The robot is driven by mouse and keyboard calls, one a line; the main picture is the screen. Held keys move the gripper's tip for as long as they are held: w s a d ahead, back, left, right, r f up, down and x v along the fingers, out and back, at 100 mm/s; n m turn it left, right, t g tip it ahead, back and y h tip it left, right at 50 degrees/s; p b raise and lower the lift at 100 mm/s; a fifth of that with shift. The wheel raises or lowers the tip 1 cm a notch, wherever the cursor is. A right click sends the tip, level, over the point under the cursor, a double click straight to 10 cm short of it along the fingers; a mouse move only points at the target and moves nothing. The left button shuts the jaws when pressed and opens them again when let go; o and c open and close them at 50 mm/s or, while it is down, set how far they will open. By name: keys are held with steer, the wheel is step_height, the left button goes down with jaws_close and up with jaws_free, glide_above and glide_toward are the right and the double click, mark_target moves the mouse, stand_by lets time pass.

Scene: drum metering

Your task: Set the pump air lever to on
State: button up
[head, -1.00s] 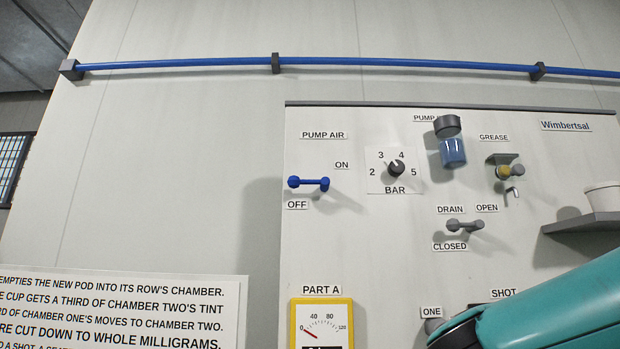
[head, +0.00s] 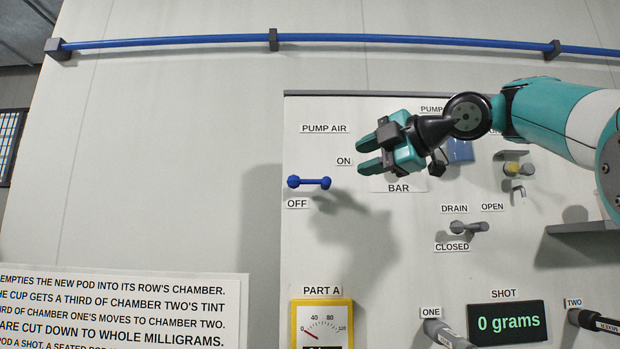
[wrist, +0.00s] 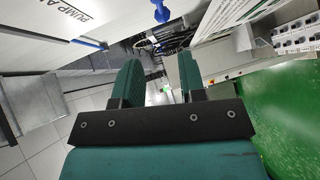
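The blue pump air lever (head: 309,183) is on the panel under the PUMP AIR label. It lies horizontal, its left knob just above the OFF label (head: 298,203), and the ON label (head: 344,161) is up and to its right. It also shows in the wrist view (wrist: 161,12) at the top edge. My gripper (head: 367,155) is up and to the right of the lever, apart from it, fingers pointing left. In the wrist view the two teal fingers (wrist: 160,80) are spread with nothing between them. My gripper hides the bar dial.
A grey drain lever (head: 468,227) sits right of and below the pump air lever. The grease valve (head: 517,170), the shot display (head: 508,322) and the part A gauge (head: 322,322) are on the same panel. A blue pipe (head: 400,40) runs above. The wall left of the lever is clear.

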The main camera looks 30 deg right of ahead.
mark_target(309, 181)
steer(key=p+x, duration=0.4)
steer(key=x, duration=0.9)
steer(key=shift+w+a+r+p, duration=0.1)
steer(key=shift+w+a+p, duration=0.05)
steer(key=shift+w+p, duration=0.25)
steer(key=shift+w+a+f, duration=0.2)
steer(key=shift+w+f, duration=0.05)
steer(key=shift+w, duration=0.35)
jaws_close()
